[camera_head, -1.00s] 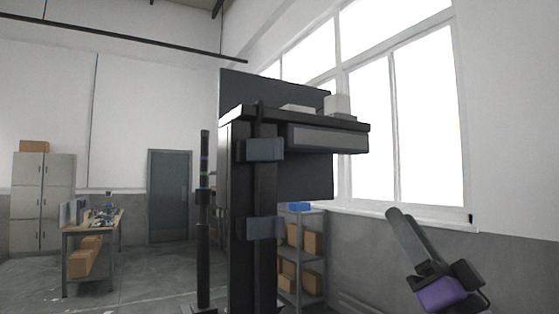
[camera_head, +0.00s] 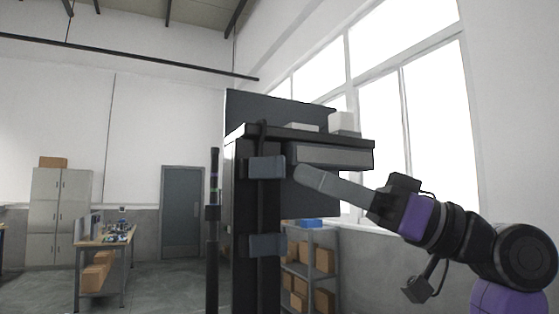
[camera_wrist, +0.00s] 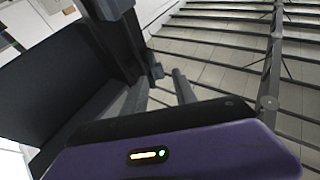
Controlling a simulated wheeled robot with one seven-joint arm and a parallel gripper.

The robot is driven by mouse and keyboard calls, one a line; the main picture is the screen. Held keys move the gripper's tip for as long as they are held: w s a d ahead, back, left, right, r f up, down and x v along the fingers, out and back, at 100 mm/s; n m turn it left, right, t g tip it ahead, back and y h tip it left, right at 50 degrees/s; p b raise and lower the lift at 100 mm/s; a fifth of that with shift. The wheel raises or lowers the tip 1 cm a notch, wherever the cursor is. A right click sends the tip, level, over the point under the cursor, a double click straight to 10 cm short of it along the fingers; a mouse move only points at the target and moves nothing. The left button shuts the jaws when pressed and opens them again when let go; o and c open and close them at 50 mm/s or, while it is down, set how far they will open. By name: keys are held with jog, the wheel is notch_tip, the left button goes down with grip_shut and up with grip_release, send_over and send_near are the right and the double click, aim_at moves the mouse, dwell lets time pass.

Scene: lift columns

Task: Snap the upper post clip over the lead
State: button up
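The upper post clip (camera_head: 266,167) is a blue-grey block on the dark upright post (camera_head: 269,212), just below the desk top. A black lead (camera_head: 262,132) loops over the desk edge and runs down to the post behind the clip. I cannot tell whether the clip is closed over it. A lower, similar clip (camera_head: 267,245) sits further down the post. My gripper (camera_head: 303,178) reaches in from the right, its long grey fingers pointing left at about the upper clip's height, a little to its right. The fingers overlap in this view, so their gap is hidden.
The desk top (camera_head: 312,135) overhangs above my fingers, with a grey drawer box (camera_head: 330,156) just under it. A dark pole (camera_head: 213,210) stands left of the post. A shelf with cartons (camera_head: 312,262) stands behind. Open floor lies to the left.

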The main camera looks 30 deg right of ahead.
aim_at(284, 167)
jog(key=p+x, duration=0.1)
jog(key=x, duration=0.4)
jog(key=shift+w+a+r, duration=0.2)
jog(key=shift+c, duration=0.4)
